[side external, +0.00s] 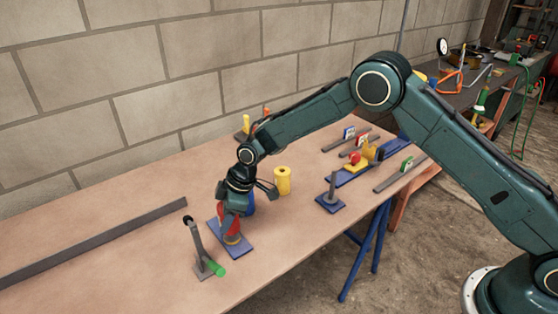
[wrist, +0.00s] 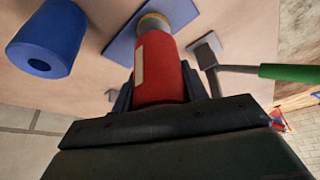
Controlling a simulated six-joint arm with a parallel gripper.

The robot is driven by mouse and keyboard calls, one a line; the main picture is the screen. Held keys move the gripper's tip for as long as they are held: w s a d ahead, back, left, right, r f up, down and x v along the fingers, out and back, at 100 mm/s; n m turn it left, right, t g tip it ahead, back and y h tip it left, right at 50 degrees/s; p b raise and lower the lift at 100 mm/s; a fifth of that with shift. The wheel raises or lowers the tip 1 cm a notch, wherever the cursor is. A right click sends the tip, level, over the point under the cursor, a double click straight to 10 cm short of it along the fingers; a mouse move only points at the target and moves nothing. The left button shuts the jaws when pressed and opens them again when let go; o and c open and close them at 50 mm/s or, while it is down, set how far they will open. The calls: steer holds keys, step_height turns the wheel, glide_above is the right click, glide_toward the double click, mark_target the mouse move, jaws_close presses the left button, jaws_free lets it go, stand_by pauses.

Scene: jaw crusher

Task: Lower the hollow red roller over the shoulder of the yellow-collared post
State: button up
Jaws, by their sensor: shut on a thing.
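My gripper (side external: 229,208) points down over the blue base plate (side external: 238,250) and is shut on the red roller (side external: 234,224). In the wrist view the red roller (wrist: 158,68), with a pale label on its side, sits between the fingers of my gripper (wrist: 158,90). The yellow collar (side external: 233,240) of the post shows right at the roller's lower end, and also in the wrist view (wrist: 153,22). The roller looks roughly in line with the post. The post's shoulder is hidden, and I cannot tell whether the roller is around it or only above it.
A blue hollow roller (wrist: 47,38) stands close behind my gripper, with a yellow roller (side external: 282,181) to its right. A lever with a green handle (side external: 216,268) stands just in front of the plate. A grey post on a blue base (side external: 330,203) is further right. The table's left is mostly clear.

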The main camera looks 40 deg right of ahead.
steer(key=shift+f, duration=1.4)
steer(key=o, duration=1.3)
steer(key=shift+f, duration=0.15)
steer(key=shift+c, duration=0.2)
steer(key=v, duration=1.4)
steer(key=shift+d, duration=0.1)
